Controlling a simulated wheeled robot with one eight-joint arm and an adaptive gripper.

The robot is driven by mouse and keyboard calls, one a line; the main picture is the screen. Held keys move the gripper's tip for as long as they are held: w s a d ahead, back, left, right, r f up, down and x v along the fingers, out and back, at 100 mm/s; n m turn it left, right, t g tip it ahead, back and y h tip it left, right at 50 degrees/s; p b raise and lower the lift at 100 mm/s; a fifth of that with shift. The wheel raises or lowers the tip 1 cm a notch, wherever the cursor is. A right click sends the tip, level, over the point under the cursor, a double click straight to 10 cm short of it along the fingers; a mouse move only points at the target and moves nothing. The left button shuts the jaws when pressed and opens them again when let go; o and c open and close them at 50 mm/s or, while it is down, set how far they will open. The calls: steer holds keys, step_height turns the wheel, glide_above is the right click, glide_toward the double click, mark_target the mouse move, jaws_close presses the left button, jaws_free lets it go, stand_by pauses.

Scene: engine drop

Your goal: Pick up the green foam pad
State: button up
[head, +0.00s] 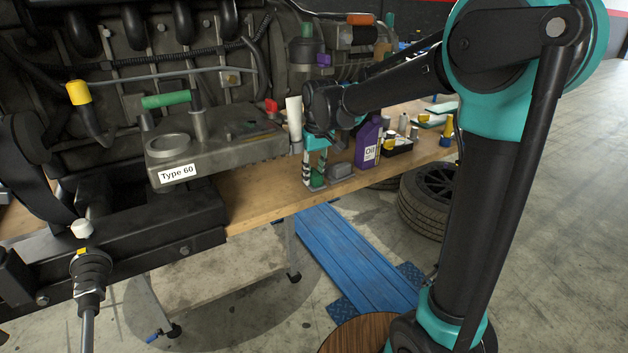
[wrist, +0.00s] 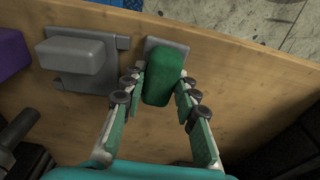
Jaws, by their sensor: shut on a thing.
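The green foam pad (wrist: 162,75) is a rounded dark green block. In the wrist view it sits between the two fingers of my gripper (wrist: 160,92), which is shut on it, one finger on each side. A flat grey plate or holder (wrist: 158,44) shows at the pad's far end; I cannot tell whether the pad touches it. In the head view my gripper (head: 316,174) points down at the workbench edge, and the pad (head: 318,177) is partly hidden by the fingers.
A grey block on a grey holder (wrist: 72,58) stands left of the pad. The engine (head: 170,60) and a Type 60 part (head: 215,146) are at left.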

mark_target(314, 172)
steer(key=shift+c, duration=0.6)
steer(key=shift+r, duration=0.55)
step_height(314, 172, up, 2)
steer(key=shift+r, duration=0.2)
steer(key=s+d, duration=0.3)
steer(key=s, duration=0.2)
steer(key=s+d, duration=0.3)
steer(key=s, duration=0.2)
steer(key=s+d, duration=0.4)
steer(key=s, duration=0.1)
steer(key=shift+d, duration=0.1)
